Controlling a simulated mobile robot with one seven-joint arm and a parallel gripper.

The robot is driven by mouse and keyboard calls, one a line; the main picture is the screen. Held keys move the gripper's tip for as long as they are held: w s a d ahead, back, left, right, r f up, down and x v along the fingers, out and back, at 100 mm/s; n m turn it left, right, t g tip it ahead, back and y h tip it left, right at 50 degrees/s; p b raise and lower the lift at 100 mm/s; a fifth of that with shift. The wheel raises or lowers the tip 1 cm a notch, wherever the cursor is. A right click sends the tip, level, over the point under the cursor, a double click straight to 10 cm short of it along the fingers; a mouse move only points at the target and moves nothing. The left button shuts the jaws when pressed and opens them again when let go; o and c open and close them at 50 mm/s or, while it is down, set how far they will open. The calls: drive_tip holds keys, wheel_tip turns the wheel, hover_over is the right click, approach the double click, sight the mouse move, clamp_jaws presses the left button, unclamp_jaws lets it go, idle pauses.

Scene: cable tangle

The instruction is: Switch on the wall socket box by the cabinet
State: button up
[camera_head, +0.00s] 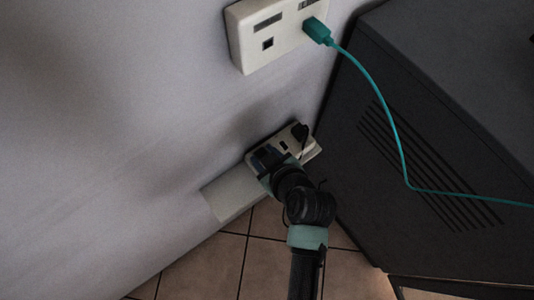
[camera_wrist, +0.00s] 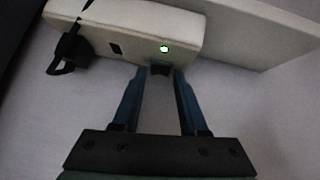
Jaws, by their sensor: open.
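A white socket box (camera_head: 281,137) sits low on the wall beside the dark cabinet (camera_head: 350,130). In the wrist view the box (camera_wrist: 190,30) fills the upper part and has a black plug (camera_wrist: 70,48) at its left end, a small dark slot (camera_wrist: 116,48) and a lit whitish-green light (camera_wrist: 164,48). A small dark part (camera_wrist: 160,69) shows at the box's edge just below the light, between my fingertips. My gripper (camera_wrist: 158,78) is open, with its blue fingers pointing at the box. In the head view my gripper (camera_head: 266,158) covers part of the box. I cannot tell whether the fingers touch it.
A second, larger white box (camera_head: 262,48) is higher on the wall, with a teal plug (camera_head: 317,32). Its teal cable (camera_head: 395,135) hangs across the cabinet's side. Pale trunking (camera_head: 232,194) runs along the wall foot, above the tiled floor (camera_head: 205,270). The wall at left is bare.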

drive_tip(key=p+v, duration=0.2)
drive_tip(key=v, duration=1.1)
drive_tip(key=shift+f, duration=0.1)
